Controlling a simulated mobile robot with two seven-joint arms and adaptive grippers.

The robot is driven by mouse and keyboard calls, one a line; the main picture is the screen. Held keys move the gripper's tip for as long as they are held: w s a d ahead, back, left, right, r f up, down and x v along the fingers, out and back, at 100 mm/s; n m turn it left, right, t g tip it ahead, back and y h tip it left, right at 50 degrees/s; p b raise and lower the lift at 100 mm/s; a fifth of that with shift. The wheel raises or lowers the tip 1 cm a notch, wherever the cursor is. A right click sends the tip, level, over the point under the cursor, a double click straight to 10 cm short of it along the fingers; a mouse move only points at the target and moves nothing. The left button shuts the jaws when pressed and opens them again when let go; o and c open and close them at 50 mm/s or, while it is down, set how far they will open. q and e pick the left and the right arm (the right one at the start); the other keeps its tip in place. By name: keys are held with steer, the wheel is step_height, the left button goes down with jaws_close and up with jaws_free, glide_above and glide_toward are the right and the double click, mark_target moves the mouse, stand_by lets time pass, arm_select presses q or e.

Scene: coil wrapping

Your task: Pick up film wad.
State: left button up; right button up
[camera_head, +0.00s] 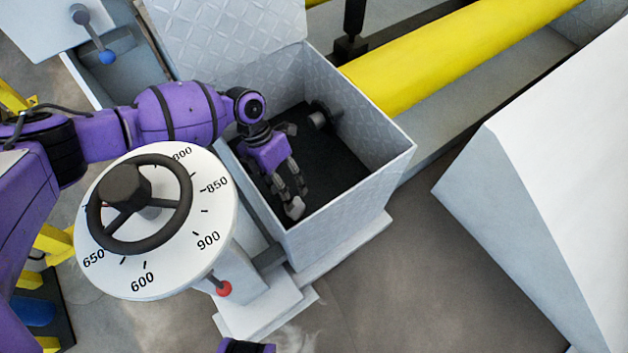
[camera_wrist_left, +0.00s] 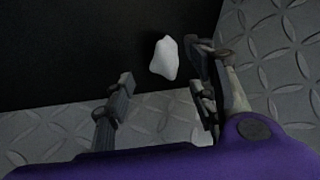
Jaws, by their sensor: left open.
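The film wad (camera_head: 295,208) is a small crumpled white lump inside an open metal box (camera_head: 340,215), close to the near wall. It also shows whole in the left wrist view (camera_wrist_left: 164,58), against the black floor of the box. My left gripper (camera_head: 292,189) reaches down into the box over the wad. Its jaws are open, and in the left wrist view the wad appears between the two fingertips (camera_wrist_left: 160,64), nearer the right one. I cannot tell whether a finger touches it.
Diamond-plate walls surround my left gripper, with the raised lid (camera_head: 230,38) behind. A dark shaft with a grey end (camera_head: 318,117) sits on the far inner wall. A dial with a black handwheel (camera_head: 155,220) stands left of the box. A yellow roller (camera_head: 440,55) extends behind.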

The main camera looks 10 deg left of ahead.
mark_target(295, 209)
arm_select(q)
steer(key=b+x, duration=0.1)
steer(key=x, duration=0.3)
steer(key=shift+s+d+f, duration=0.1)
steer(key=shift+d, duration=0.05)
steer(key=c, duration=1)
